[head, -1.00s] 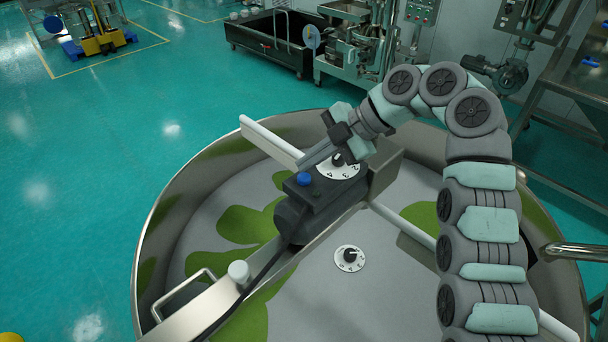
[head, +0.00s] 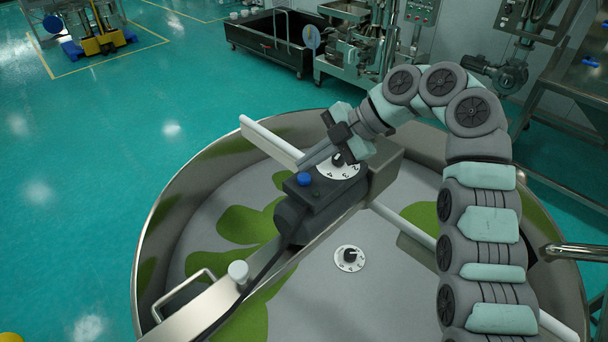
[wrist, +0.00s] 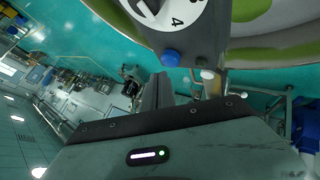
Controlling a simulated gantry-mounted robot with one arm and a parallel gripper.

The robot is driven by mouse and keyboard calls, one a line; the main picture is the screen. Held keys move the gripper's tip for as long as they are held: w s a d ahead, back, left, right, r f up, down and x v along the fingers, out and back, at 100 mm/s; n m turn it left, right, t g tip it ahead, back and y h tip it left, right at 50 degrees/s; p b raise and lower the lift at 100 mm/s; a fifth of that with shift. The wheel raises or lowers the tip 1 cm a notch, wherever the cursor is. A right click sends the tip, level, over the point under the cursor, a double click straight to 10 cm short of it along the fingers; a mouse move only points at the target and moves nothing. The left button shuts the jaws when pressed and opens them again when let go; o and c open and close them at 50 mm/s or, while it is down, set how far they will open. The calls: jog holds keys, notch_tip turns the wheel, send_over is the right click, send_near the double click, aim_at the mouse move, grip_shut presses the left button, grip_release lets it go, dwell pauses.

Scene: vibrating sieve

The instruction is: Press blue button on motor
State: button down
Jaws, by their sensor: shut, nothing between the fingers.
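The dark grey motor (head: 296,211) sits on the metal bar across the round sieve. The blue button (head: 304,179) is on top of the motor's front part. It also shows in the wrist view as a round blue cap (wrist: 171,57). A white numbered dial (head: 339,167) with a black knob is just behind the button. My gripper (head: 302,164) is shut and empty, pointing left above the dial. Its fingertips look a short way behind and above the button; I see no contact. In the wrist view the shut fingers (wrist: 158,88) reach up just below and left of the button.
The sieve's round metal rim (head: 150,235) surrounds the motor. A second dial (head: 350,258) is in front of the bar. A white knob (head: 239,271) and a metal handle (head: 184,290) stand at the lower left. A white rod (head: 270,140) is behind my gripper.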

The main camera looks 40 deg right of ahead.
aim_at(309, 177)
jog(key=shift+f, duration=0.15)
jog(key=shift+f+b, duration=0.25)
jog(key=shift+b, duration=0.25)
jog(key=shift+f+b, duration=0.55)
jog(key=shift+f, duration=0.05)
dwell(0.6)
jog(key=shift+r, duration=0.15)
jog(key=shift+r+p, duration=0.45)
jog(key=shift+r, duration=0.4)
jog(key=shift+r+p, duration=1.2)
jog(key=shift+r, duration=1.3)
